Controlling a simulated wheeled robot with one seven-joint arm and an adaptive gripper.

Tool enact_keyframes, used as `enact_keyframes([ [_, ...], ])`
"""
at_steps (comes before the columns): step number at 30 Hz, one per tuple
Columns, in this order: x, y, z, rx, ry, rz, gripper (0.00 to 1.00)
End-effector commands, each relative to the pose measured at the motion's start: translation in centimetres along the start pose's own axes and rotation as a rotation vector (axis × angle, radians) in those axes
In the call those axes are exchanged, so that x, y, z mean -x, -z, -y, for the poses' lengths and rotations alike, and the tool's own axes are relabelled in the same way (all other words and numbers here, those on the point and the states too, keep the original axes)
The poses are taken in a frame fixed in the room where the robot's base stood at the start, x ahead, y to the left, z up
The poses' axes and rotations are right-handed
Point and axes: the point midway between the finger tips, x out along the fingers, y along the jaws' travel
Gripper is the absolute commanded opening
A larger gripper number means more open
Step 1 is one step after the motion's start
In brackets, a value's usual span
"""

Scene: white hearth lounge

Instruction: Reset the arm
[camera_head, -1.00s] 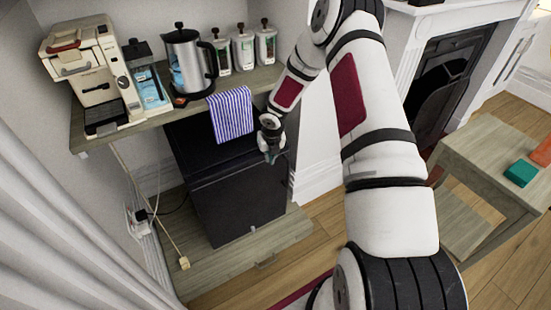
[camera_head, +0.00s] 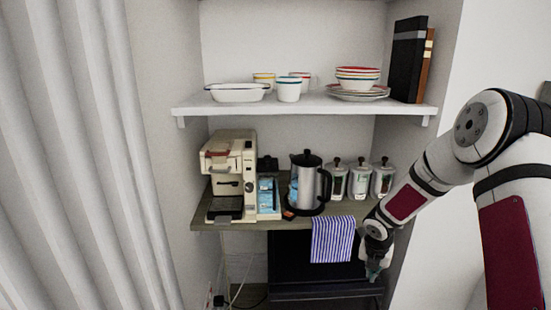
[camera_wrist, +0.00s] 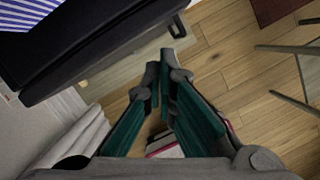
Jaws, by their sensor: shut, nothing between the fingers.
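My gripper (camera_head: 373,272) hangs at the end of my arm, to the right of the striped towel and in front of the dark fridge (camera_head: 300,274). In the wrist view my gripper (camera_wrist: 167,62) points at the wooden floor, its teal fingers close together at the tips with nothing between them. The fridge top (camera_wrist: 90,50) lies close by at the upper left of that view. Part of the fridge is hidden below the frame in the head view.
A wooden counter (camera_head: 262,225) holds a coffee machine (camera_head: 229,178), a kettle (camera_head: 307,185) and several jars. A blue-striped towel (camera_head: 332,240) hangs from its front edge. A white shelf (camera_head: 300,106) above carries bowls, cups and books. A grey curtain (camera_head: 75,150) is at left.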

Motion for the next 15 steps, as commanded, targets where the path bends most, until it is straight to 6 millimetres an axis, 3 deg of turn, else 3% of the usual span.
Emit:
enact_keyframes([
  [1,3.2,-0.5,0.4,-0.082,0.019,0.025,0.0],
  [8,14.3,-0.1,2.3,-0.51,0.073,0.1,0.0],
  [15,24.9,2.9,4.4,-0.977,0.069,0.165,0.0],
])
